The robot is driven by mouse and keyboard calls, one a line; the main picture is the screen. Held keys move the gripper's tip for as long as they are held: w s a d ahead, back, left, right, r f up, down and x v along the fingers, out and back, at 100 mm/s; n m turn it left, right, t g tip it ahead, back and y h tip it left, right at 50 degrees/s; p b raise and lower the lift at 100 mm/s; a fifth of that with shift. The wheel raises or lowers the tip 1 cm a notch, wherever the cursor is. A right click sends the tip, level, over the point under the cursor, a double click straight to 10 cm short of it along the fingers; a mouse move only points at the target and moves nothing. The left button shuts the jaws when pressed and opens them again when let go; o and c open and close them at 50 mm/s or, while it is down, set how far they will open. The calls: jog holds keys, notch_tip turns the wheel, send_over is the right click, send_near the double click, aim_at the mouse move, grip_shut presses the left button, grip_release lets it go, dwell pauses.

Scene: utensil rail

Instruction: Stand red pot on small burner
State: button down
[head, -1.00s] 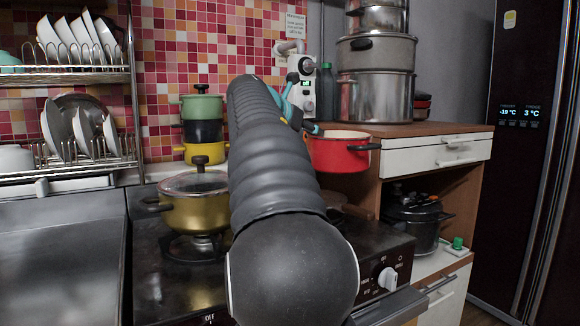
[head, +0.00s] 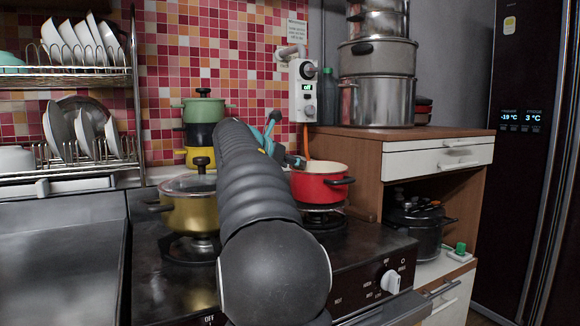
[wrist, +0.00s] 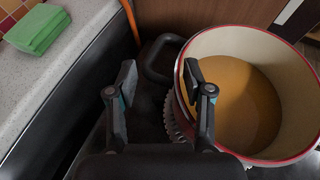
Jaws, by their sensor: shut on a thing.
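The red pot (head: 318,187) with a pale inside is upright at the right of the stove in the head view. It also fills the right of the wrist view (wrist: 250,95). My gripper (wrist: 158,85) is shut on the pot at its left side, with one finger over the rim and a black handle (wrist: 160,58) near the fingers. The exact contact is partly hidden. A burner (head: 323,217) shows directly below the pot in the head view, and its toothed metal edge shows beside the pot in the wrist view. I cannot tell whether the pot touches it.
A gold lidded pot (head: 190,210) stands on the left burner, close to my arm. Stacked coloured pots (head: 203,125) stand behind it. A wooden cabinet (head: 400,150) rises to the right of the red pot. A green sponge (wrist: 38,28) lies on the counter.

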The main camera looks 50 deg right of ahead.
jog(key=shift+f, duration=0.15)
jog(key=shift+c, duration=2.3)
grip_release()
jog(key=shift+f, duration=0.1)
jog(key=v, duration=1.2)
jog(key=shift+r, duration=0.3)
